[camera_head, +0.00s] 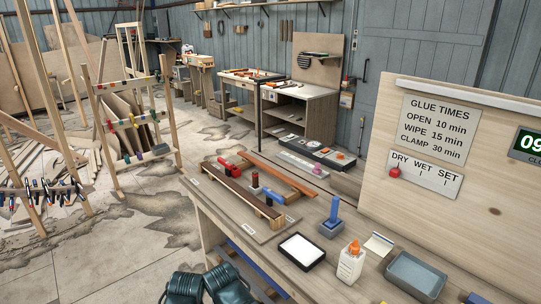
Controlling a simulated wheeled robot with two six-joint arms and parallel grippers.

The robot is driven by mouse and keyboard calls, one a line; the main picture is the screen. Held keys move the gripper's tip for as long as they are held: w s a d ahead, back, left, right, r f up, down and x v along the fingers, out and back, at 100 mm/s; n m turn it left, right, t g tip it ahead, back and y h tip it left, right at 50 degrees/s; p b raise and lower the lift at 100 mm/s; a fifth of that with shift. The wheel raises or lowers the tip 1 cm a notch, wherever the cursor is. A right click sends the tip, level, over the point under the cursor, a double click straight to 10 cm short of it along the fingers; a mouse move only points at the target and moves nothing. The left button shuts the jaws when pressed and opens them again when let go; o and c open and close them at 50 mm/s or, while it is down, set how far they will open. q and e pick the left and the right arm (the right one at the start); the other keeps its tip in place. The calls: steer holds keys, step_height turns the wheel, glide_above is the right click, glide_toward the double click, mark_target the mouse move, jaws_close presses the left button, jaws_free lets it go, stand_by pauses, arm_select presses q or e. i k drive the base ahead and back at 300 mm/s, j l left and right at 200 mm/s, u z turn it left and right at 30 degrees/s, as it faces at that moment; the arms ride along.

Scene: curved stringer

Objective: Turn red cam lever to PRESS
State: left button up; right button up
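A long wooden jig with a dark curved strip (232,190) lies on a board on the near workbench. A red lever-like part (229,167) sits at the far left end of the jig, its arm lying low. Dark teal parts at the bottom edge look like mine, but no gripper fingers can be made out, and nothing touches the red lever.
A blue-handled tool (333,213), a framed white pad (302,250), a glue bottle (351,262) and a grey tray (415,276) stand right of the jig. A wooden panel (480,220) with a glue-times sign rises at the right.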

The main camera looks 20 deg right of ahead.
mark_target(224, 163)
steer(key=i+l+z, duration=0.2)
steer(key=i+j, duration=0.4)
steer(key=i, duration=0.2)
steer(key=i+j, duration=0.35)
steer(key=i, duration=0.2)
steer(key=i+j, duration=0.4)
steer(key=i, duration=0.2)
steer(key=i+j, duration=0.35)
steer(key=i, duration=0.25)
